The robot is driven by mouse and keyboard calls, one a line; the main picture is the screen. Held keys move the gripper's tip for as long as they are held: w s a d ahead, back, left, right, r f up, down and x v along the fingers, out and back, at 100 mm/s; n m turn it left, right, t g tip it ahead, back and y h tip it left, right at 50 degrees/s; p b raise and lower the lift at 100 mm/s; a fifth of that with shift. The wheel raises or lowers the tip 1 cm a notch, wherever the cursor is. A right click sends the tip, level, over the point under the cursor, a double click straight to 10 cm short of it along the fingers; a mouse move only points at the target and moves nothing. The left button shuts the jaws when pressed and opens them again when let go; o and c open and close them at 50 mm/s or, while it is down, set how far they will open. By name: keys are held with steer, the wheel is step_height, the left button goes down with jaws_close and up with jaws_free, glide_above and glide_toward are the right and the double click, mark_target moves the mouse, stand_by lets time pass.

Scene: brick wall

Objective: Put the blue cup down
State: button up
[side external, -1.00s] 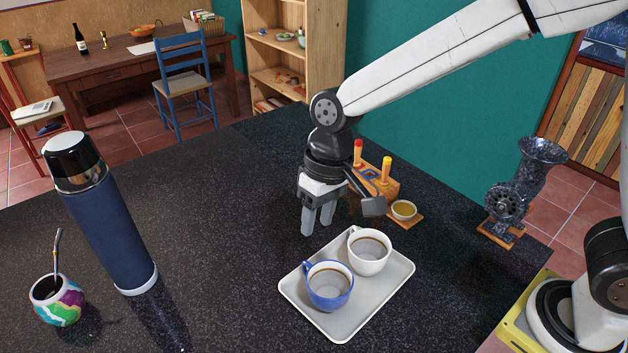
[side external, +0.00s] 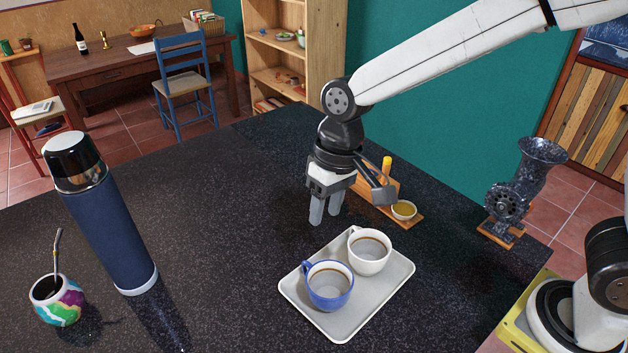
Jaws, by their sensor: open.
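The blue cup (side external: 329,287) stands upright on the front left part of a light grey tray (side external: 345,322), with dark liquid traces inside. A white cup (side external: 369,252) stands upright beside it, toward the back right of the tray. My gripper (side external: 325,214) is open and empty. It points down, above and behind the tray, apart from both cups.
A tall blue flask (side external: 110,225) and a colourful mate gourd (side external: 57,301) stand at the left. A dark grinder (side external: 520,195) stands at the right.

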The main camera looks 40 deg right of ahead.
steer(key=shift+m+t+h, duration=0.5)
steer(key=shift+t, duration=0.2)
steer(key=d+f, duration=0.1)
steer(key=d, duration=0.2)
steer(key=s+d+f, duration=0.1)
steer(key=d, duration=0.2)
steer(key=s+d+f, duration=0.1)
steer(key=d, duration=0.3)
steer(key=shift+s+d+f, duration=0.1)
steer(key=shift+s+f, duration=0.05)
steer(key=shift+f, duration=0.25)
steer(key=s+d+f+t+h, duration=0.1)
steer(key=s+d+f, duration=0.2)
steer(key=s+d, duration=0.2)
steer(key=shift+d, duration=1.25)
steer(key=shift+f, duration=0.1)
